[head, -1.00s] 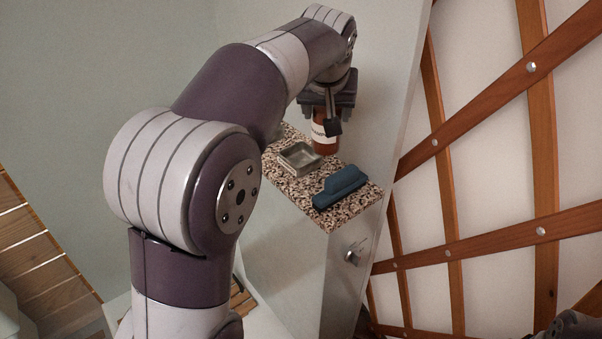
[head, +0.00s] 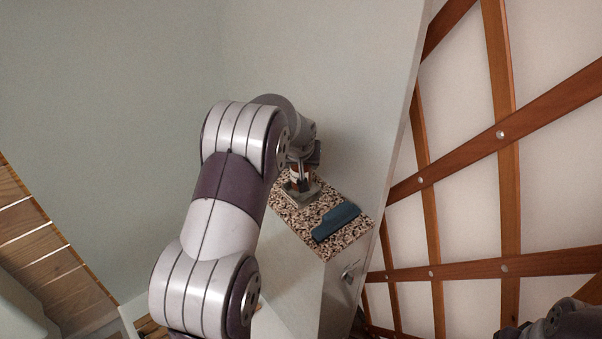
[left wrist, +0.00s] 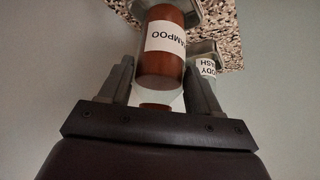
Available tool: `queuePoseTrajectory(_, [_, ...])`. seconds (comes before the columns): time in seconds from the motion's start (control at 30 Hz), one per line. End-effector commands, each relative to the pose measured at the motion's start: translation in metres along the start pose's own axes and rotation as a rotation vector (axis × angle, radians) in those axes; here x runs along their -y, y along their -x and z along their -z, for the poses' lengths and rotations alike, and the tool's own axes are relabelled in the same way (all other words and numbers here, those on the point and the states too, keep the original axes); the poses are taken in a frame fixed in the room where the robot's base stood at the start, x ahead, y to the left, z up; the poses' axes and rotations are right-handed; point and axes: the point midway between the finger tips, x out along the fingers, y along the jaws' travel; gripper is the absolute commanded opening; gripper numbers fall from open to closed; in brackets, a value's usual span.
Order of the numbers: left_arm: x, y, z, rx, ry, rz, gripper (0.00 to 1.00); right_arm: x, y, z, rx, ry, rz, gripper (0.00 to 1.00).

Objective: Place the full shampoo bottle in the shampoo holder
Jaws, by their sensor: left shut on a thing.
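The shampoo bottle (head: 300,176), brown with a white label, is held by my left gripper (head: 303,160). In the left wrist view, the bottle (left wrist: 162,66) shows a SHAMPOO label and lies between the two fingers of my left gripper (left wrist: 160,92). The metal shampoo holder (head: 300,196) is directly below the bottle; its rim (left wrist: 194,10) shows around the bottle's far end in the left wrist view. The bottle's base is hidden, so I cannot tell whether it rests on the holder's floor. My right gripper is out of view.
A blue object (head: 336,222) lies on the speckled shelf (head: 345,243) near the holder. A container labelled BODY WASH (left wrist: 207,66) is beside the bottle in the left wrist view. A pale wall panel (head: 375,110) stands close on the right.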

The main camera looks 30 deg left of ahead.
Motion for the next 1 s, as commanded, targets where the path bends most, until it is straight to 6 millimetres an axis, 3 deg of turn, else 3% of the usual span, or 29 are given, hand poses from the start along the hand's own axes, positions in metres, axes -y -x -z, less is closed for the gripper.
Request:
queuePoseTrajectory(0.2, [-0.001, -0.029, -0.019, -0.001, -0.001, -0.001, 0.19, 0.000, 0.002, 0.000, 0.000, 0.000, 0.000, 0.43])
queuePoseTrajectory(0.6, [-0.001, -0.035, -0.023, -0.002, 0.000, -0.001, 0.19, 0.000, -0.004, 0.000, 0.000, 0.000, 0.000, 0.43])
queuePoseTrajectory(0.63, [-0.001, -0.035, -0.023, 0.000, 0.000, -0.001, 0.66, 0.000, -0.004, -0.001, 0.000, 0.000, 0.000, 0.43])
queuePoseTrajectory(0.7, [-0.001, -0.034, -0.023, 0.001, 0.000, -0.001, 0.88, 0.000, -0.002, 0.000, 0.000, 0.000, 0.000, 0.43])
queuePoseTrajectory(1.0, [-0.001, -0.032, -0.021, 0.000, 0.000, -0.001, 0.88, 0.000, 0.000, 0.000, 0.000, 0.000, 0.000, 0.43])
